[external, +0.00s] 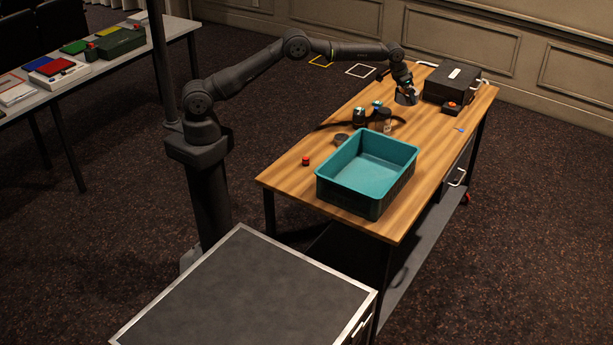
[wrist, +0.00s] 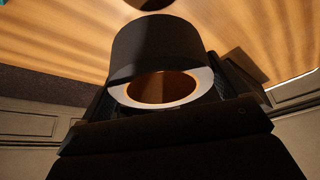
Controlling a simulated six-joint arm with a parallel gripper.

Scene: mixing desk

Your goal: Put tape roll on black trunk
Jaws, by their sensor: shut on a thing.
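The tape roll (external: 407,98) is a dark ring with a pale rim and a brown core. It shows large in the wrist view (wrist: 155,50), between the two fingers of my gripper (wrist: 166,80). My gripper (external: 404,88) is shut on it at the far end of the wooden table; I cannot tell whether the roll touches the tabletop. A large black trunk (external: 245,290) with a grey top and silver edges stands in the foreground, away from the gripper. Its top is bare.
On the wooden table (external: 285,180) are a teal bin (external: 365,207), black headphones or similar gear (external: 370,116), a small red-topped item (external: 306,160) and a dark round item (external: 341,139). A black case (external: 451,83) stands right of my gripper, with a red-button box (external: 451,108) nearby.

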